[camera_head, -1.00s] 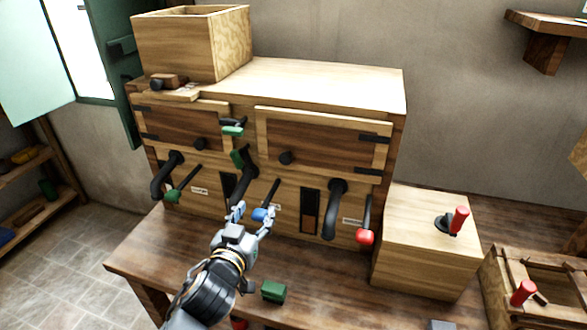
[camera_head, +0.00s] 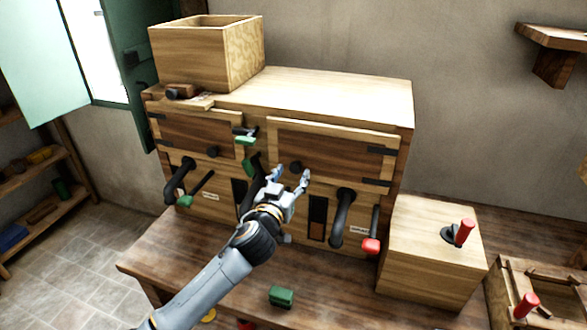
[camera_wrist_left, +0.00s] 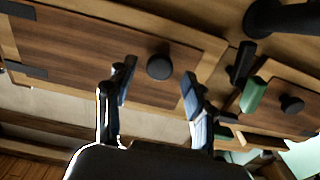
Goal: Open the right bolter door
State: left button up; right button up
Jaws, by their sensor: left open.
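The right bolter door (camera_head: 345,155) is a dark wood panel in a light frame, with black hinges on its right side. It looks closed against the cabinet. Its round black knob (camera_wrist_left: 160,67) shows in the left wrist view between and beyond my fingertips. My left gripper (camera_head: 291,174) is open, in front of the door's lower left corner. In the left wrist view its fingers (camera_wrist_left: 156,82) stand apart, one to each side of the knob. I cannot tell whether they touch it. In the head view the gripper partly hides the knob. My right gripper is not in view.
The left door (camera_head: 200,135) has its own knob (camera_head: 213,151). Green-ended levers (camera_head: 245,138) sit between the doors. A black curved pipe (camera_head: 342,215) and a red-tipped lever (camera_head: 371,243) stick out lower right. A green block (camera_head: 281,296) lies on the bench.

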pick_arm(q)
jog(key=shift+x, duration=1)
jog(key=shift+c, duration=0.2)
grip_shut()
